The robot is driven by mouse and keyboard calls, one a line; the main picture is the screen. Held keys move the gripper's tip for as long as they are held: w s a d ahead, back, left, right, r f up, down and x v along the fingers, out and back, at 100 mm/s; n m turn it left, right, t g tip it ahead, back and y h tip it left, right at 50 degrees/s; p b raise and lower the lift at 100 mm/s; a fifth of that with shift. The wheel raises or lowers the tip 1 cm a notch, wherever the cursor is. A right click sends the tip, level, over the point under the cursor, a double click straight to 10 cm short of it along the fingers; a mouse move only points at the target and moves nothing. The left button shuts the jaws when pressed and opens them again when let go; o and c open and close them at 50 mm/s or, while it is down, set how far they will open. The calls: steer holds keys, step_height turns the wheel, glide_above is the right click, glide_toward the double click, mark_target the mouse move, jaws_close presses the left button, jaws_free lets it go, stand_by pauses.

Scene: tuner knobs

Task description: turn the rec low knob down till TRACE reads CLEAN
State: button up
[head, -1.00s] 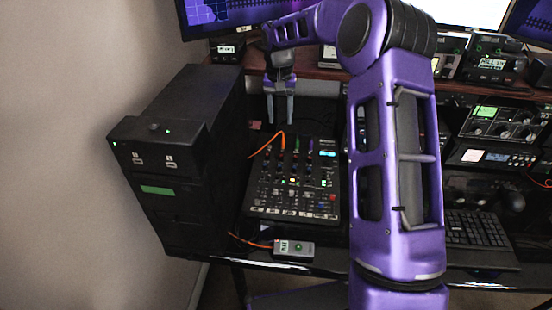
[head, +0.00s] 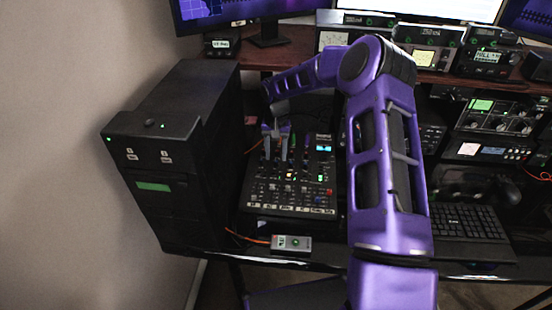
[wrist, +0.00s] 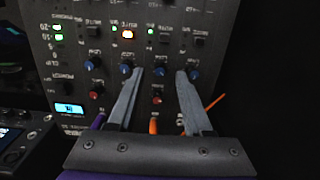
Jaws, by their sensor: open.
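The black mixer (head: 292,207) carries rows of small knobs; it also fills much of the wrist view (wrist: 62,90). In the wrist view are blue knobs, one (wrist: 90,66) at the left and one (wrist: 126,68) beside the left fingertip, and a red knob (wrist: 157,100) between the fingers. My gripper (head: 275,150) is over the mixer's upper part, fingers pointing down. In the wrist view it (wrist: 160,74) is open, with nothing held. The knob labels appear upside down and blurred, so I cannot tell which is rec low. No TRACE reading is legible.
A black cabinet (head: 170,170) stands left of the mixer. A small grey box (head: 291,243) with a green light lies in front, with an orange cable. A keyboard (head: 466,222) and rack units (head: 500,116) are at the right. Monitors stand behind.

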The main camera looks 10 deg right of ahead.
steer(key=shift+f, duration=1.1)
jaws_close()
